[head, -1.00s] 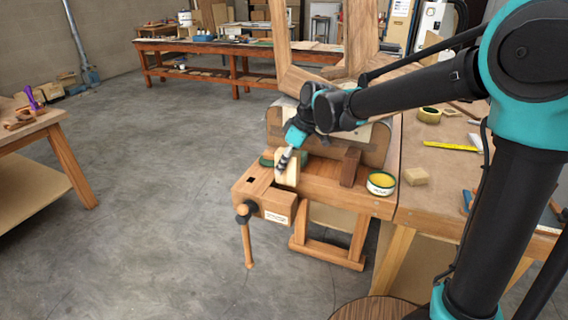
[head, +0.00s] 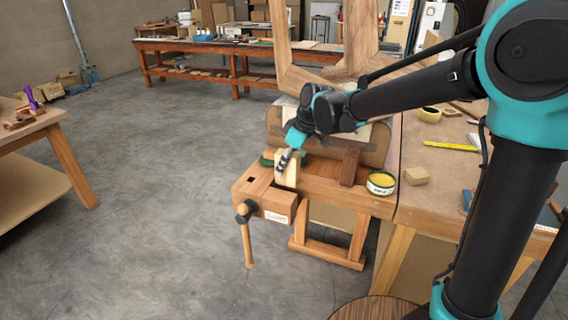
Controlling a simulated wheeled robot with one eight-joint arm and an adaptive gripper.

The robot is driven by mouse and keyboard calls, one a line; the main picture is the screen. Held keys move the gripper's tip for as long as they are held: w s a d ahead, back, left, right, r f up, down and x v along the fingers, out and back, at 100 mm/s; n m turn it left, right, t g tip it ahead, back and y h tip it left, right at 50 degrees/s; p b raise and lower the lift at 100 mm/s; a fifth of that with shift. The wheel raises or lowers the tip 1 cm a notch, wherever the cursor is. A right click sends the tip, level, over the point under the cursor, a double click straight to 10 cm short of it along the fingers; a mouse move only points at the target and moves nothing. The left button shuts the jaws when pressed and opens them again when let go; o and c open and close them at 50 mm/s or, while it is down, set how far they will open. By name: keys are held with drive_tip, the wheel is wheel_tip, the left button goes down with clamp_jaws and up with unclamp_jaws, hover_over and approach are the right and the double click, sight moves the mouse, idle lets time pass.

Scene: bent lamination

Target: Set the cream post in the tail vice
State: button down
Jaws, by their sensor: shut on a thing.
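The cream post (head: 288,174) stands about upright at the tail vice (head: 262,199), on the near left end of the bench. Its lower end meets the gap between the vice's block and the bench end; how deep it sits is hidden. My gripper (head: 284,160) is shut on the upper left part of the post, reaching down from the upper right. The vice's dark screw (head: 243,211) and hanging wooden handle (head: 248,246) show at its front.
A brown block (head: 349,167) and a round tin with yellow contents (head: 381,183) are on the bench right of the post. A small cream block (head: 416,176) lies farther right. A curved form (head: 375,150) and bent wooden frame (head: 291,75) stand behind my gripper.

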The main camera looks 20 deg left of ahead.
sight(284, 174)
drive_tip(key=shift+f, duration=2)
idle(1.5)
drive_tip(key=c, duration=0.9)
unclamp_jaws()
drive_tip(key=shift+o, duration=0.4)
drive_tip(key=shift+o, duration=1.4)
drive_tip(key=shift+r, duration=4)
drive_tip(key=shift+s, duration=0.1)
